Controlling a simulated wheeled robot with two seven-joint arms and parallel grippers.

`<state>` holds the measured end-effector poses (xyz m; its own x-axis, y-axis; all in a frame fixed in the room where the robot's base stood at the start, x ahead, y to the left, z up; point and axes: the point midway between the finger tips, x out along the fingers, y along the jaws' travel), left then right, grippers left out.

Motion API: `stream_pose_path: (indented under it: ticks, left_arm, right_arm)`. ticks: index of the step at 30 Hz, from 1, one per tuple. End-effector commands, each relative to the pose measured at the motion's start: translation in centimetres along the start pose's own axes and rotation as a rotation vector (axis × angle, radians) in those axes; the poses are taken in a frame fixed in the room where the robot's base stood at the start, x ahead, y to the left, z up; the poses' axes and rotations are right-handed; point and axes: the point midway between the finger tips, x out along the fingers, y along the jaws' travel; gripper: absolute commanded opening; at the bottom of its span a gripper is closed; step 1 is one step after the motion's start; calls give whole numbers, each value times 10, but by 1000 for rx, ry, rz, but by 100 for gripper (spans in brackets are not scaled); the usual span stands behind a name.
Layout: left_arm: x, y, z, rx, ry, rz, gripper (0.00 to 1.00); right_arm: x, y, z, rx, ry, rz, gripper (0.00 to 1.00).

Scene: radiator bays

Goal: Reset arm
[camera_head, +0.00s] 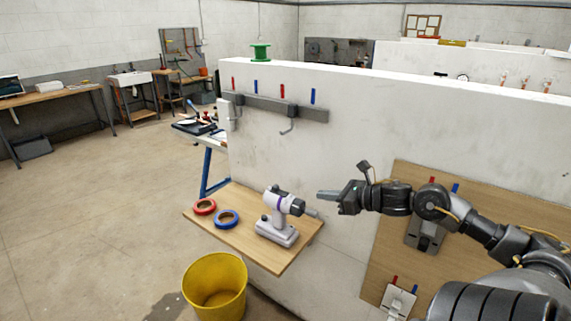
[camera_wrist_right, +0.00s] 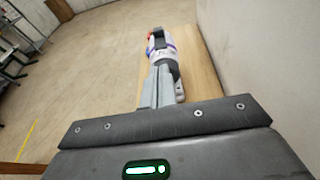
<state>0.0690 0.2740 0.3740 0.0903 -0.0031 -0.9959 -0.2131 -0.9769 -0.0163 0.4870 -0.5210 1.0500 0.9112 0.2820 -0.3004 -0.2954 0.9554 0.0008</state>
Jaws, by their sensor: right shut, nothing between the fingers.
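My right gripper (camera_head: 328,194) is shut and empty. In the head view it points left, level with the top of a white and grey cordless drill (camera_head: 278,220) and a little to the right of its nose. The drill stands upright on a small wooden shelf (camera_head: 245,239) fixed to the white wall. In the right wrist view the shut fingers (camera_wrist_right: 157,85) point toward the drill (camera_wrist_right: 163,48), which partly lies behind them. I cannot tell the exact gap between them. My left gripper is not in view.
A red tape roll (camera_head: 204,207) and a blue tape roll (camera_head: 227,219) lie on the shelf. A yellow bucket (camera_head: 215,283) stands below on the floor. A grey rail (camera_head: 275,107) with a hook is on the wall. A wooden panel (camera_head: 385,250) is behind my right arm. Open floor lies left.

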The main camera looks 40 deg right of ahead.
Motion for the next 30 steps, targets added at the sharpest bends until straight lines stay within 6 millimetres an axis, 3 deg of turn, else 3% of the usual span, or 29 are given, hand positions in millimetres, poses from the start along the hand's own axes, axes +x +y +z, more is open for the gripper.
stream_pose_path:
  ticks: [8, 11, 14, 17, 18, 21, 24, 30]
  left_arm:
    - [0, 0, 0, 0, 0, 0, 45]
    - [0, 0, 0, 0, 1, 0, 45]
    - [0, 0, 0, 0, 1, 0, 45]
    - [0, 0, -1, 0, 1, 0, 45]
    - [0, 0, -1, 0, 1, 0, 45]
    - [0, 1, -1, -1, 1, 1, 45]
    - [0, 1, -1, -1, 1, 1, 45]
    - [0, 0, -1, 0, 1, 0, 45]
  right_arm:
    - [0, 0, -6, 33, 2, -12, 0]
    - [1, 4, -34, 197, 15, -74, 0]
    - [0, 17, -87, 532, 26, -199, 0]
    - [-5, 51, -154, 1009, 21, -381, 0]
    - [-8, 71, -180, 1220, 12, -463, 0]
    - [-18, 124, -229, 1686, -24, -663, 0]
    - [-28, 172, -258, 2026, -60, -832, 0]
    - [-44, 250, -284, 2470, -118, -1112, 0]
